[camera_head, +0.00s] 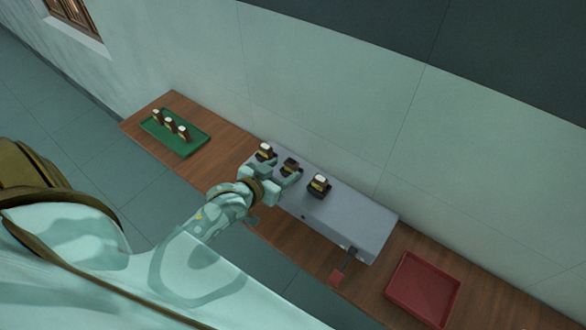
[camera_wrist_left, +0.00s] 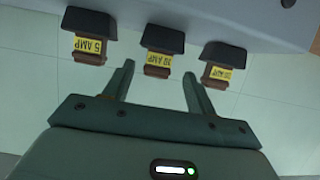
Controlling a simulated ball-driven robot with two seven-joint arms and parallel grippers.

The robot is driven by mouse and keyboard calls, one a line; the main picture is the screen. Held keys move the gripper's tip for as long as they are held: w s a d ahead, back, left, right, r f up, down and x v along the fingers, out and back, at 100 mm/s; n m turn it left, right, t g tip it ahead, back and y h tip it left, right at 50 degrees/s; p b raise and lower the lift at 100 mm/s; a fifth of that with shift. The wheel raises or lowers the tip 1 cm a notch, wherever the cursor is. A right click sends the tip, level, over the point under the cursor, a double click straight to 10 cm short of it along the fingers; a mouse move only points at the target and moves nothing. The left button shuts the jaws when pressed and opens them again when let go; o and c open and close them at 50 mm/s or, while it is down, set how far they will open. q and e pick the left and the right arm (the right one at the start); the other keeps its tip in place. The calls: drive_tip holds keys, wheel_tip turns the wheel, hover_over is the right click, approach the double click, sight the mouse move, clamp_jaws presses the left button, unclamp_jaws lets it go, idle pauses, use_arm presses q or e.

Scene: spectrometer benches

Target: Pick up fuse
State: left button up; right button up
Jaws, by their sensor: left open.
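Three brown fuses with yellow labels sit in black holders on a grey instrument box (camera_head: 345,222). In the left wrist view they are a 5 AMP fuse (camera_wrist_left: 89,48), a 10 AMP fuse (camera_wrist_left: 158,62) in the middle, and a third fuse (camera_wrist_left: 216,74) whose label is hard to read. My left gripper (camera_head: 274,176) is open at the middle holder in the head view. In the left wrist view its fingers (camera_wrist_left: 159,78) point at the 10 AMP fuse, one to each side, with no visible contact. My right gripper is out of view.
A green tray (camera_head: 196,147) with three upright fuses stands at the left end of the wooden bench (camera_head: 225,165). An empty red tray (camera_head: 424,287) stands at the right. The wall is close behind.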

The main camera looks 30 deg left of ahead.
sight(296, 162)
use_arm(q)
drive_tip(key=x, duration=0.6)
drive_tip(key=shift+w+d+b, duration=0.2)
drive_tip(key=shift+w+b, duration=0.15)
drive_tip(key=shift+s, duration=0.1)
drive_tip(key=c, duration=1.1)
